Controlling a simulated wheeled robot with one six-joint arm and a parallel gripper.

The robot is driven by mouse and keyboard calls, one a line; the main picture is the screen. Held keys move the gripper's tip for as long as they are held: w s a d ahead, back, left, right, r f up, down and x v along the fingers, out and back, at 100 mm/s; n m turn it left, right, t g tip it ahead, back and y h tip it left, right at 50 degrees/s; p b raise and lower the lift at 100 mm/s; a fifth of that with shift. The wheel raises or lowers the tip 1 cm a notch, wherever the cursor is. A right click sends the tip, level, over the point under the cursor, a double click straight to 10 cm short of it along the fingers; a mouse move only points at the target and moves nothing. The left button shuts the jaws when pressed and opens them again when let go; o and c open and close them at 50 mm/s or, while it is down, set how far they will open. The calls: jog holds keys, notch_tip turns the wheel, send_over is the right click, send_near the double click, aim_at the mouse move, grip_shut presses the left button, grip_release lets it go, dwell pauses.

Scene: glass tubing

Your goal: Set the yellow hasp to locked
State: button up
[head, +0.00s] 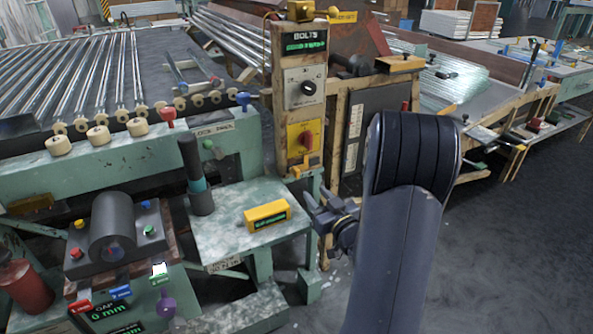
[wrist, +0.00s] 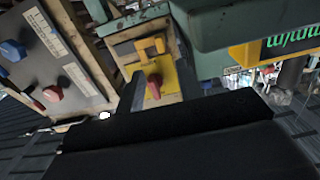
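The yellow hasp (head: 306,163) is a small yellow fitting low on the wooden control post (head: 277,100), just below a yellow plate with a red rotary knob (head: 306,138). In the wrist view the hasp (wrist: 150,46) shows above the yellow plate and red knob (wrist: 153,86), in a view that looks turned over. I cannot tell from its shape whether it is locked. My gripper (head: 320,214) is below and slightly right of the hasp, apart from it, beside the green bench. Its fingers are small and dark, and their opening is unclear. A black part fills the bottom of the wrist view.
The post also carries a BOLTS display (head: 305,46) and a black dial (head: 308,88). A yellow box with a green display (head: 267,214) stands on the green bench (head: 225,243) left of my gripper. Open floor lies to the right.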

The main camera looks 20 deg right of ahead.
aim_at(298, 174)
jog(key=w, duration=1)
jog(key=shift+w+a+b, duration=0.2)
jog(key=shift+w+b, duration=0.1)
jog(key=shift+b, duration=0.1)
jog(key=shift+c, duration=0.3)
grip_shut()
